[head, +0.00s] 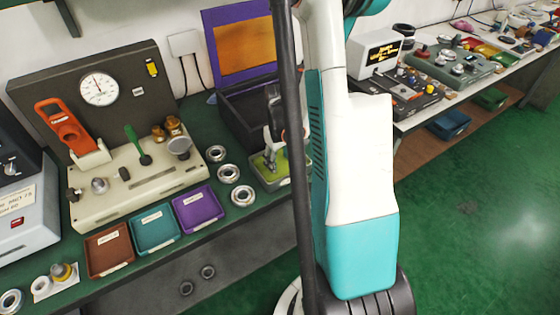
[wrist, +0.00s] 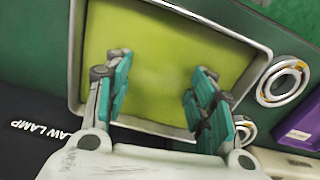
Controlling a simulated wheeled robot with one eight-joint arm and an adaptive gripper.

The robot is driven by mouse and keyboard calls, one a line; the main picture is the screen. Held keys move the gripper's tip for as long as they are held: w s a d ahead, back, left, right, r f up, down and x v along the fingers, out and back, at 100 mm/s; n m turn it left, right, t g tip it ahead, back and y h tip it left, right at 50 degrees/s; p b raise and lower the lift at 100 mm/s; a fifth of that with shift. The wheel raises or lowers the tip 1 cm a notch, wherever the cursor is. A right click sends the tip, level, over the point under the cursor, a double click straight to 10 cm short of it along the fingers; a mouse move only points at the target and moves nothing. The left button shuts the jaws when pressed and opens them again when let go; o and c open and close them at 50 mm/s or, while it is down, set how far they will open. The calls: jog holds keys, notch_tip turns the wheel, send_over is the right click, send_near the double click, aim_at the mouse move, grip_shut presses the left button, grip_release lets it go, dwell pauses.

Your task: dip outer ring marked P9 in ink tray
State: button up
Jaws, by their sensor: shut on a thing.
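The ink tray (head: 274,184) stands on the bench beside my arm. In the wrist view the ink tray (wrist: 76,60) has a grey rim and a yellow-green inside. My gripper (head: 270,150) reaches down into it.
Metal rings (head: 228,173) lie in a row left of the tray; one ring (wrist: 284,82) is close to its rim in the wrist view. A purple bin (head: 198,208) stands further left. A dark box (head: 240,110) is behind the tray. Green floor lies right.

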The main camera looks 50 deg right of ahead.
notch_tip(320, 180, up, 8)
jog(key=p, duration=0.5)
jog(key=shift+r, duration=0.25)
dwell(0.4)
dwell(1.2)
